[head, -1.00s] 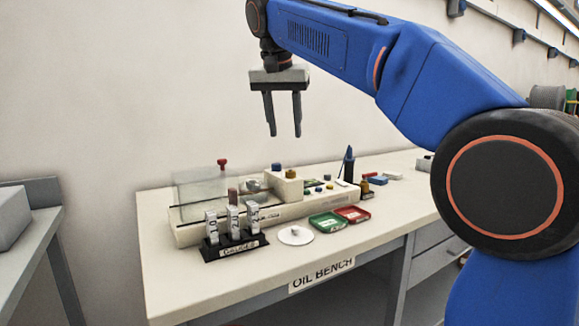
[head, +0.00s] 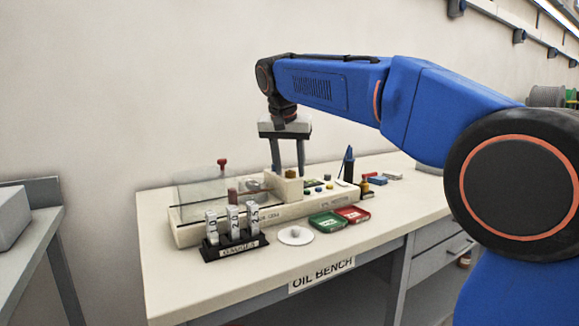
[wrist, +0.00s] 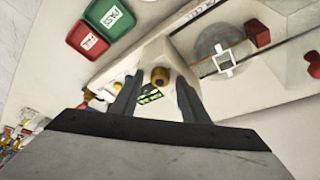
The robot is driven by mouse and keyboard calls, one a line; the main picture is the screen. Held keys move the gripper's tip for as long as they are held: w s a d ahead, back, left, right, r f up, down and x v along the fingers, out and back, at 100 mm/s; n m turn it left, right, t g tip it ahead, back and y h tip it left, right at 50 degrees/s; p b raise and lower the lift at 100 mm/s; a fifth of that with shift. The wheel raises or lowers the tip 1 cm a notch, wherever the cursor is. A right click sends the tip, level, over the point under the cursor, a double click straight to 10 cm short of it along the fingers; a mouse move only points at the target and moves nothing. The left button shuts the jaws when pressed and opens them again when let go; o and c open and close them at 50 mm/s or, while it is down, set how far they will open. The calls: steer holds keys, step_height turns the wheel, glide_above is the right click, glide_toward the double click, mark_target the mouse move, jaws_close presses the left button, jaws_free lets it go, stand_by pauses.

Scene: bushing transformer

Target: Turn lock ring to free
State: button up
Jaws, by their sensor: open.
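A brass-coloured round knob or ring (head: 291,174) sits on top of a beige block (head: 285,187) on the bench fixture. I take it for the lock ring, but no marking on it can be read. It also shows in the wrist view (wrist: 160,77). My gripper (head: 288,170) is open and points down over the block, one finger at each side of the brass knob in the picture. In the wrist view my gripper (wrist: 157,84) has the knob between its fingertips. I cannot tell whether the fingers touch it or how high they are.
A clear cover (head: 205,187) and a red knob (head: 222,163) are left of the block. A gauge stand (head: 235,250), white disc (head: 296,236), green tray (head: 327,222) and red tray (head: 353,214) stand in front. The bench's front left is clear.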

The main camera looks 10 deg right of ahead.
jaws_close()
steer(key=shift+d+n, duration=0.1)
steer(key=shift+n, duration=0.2)
steer(key=c, duration=1)
jaws_free()
steer(key=n+y, duration=0.1)
steer(key=n, duration=0.2)
steer(key=shift+d+n+y, duration=0.15)
steer(key=shift+n+y, duration=0.25)
steer(key=n+y, duration=0.1)
steer(key=n, duration=0.3)
steer(key=shift+d+n+y, duration=0.2)
steer(key=shift+n+y, duration=0.1)
steer(key=shift+y, duration=0.1)
steer(key=n, duration=0.2)
steer(key=n+y, duration=0.1)
steer(key=n, duration=0.1)
steer(key=shift+w+d+g+y, duration=0.1)
steer(key=shift+d+g+y, duration=0.05)
steer(key=shift+g+y, duration=0.2)
steer(key=shift+w+d+n+g+y, duration=0.1)
steer(key=shift+n+g+y, duration=0.25)
steer(key=shift+n, duration=0.85)
steer(key=shift+w+n+g+y, duration=0.1)
steer(key=shift+n+g, duration=0.3)
steer(key=shift+n, duration=0.8)
jaws_close()
